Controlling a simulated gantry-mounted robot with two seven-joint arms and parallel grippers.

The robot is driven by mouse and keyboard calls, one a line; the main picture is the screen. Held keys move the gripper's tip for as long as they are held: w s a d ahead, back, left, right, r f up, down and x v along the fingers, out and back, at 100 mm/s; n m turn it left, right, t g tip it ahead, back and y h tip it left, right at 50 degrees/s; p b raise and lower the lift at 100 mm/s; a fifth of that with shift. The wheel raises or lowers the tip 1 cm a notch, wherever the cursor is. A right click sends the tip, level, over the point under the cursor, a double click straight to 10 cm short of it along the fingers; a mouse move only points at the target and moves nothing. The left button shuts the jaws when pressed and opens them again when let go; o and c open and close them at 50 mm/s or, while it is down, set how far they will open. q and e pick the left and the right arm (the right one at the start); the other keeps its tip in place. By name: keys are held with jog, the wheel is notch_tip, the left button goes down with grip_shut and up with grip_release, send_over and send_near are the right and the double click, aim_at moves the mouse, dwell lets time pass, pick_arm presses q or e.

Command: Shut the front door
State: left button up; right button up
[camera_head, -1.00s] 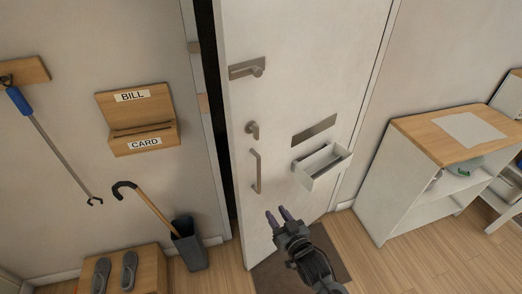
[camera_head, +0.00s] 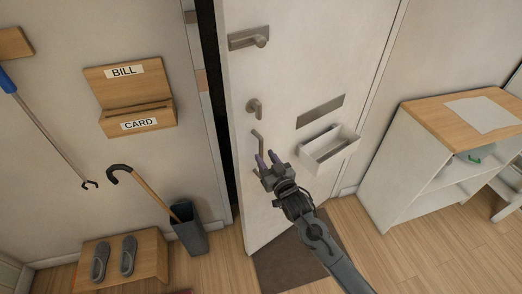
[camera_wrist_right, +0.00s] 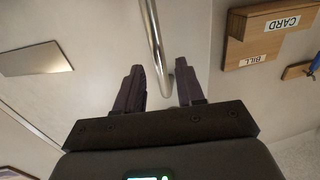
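The white front door (camera_head: 300,60) stands slightly ajar, with a dark gap (camera_head: 212,100) along its left edge. In the right wrist view, the bar handle (camera_wrist_right: 157,45) runs down between the two spread dark fingers (camera_wrist_right: 160,88); contact cannot be told. My left gripper is not in view.
A white mail basket (camera_head: 328,150) sticks out from the door right of the gripper. A BILL/CARD wall box (camera_head: 130,98), an umbrella stand (camera_head: 188,232) and a shoe bench (camera_head: 150,255) are at left. A white shelf (camera_head: 405,190) stands at right. A brown mat (camera_head: 275,272) lies below the door.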

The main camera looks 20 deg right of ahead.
aim_at(262, 152)
jog(key=shift+w+a, duration=0.15)
jog(key=shift+w, duration=2)
grip_shut()
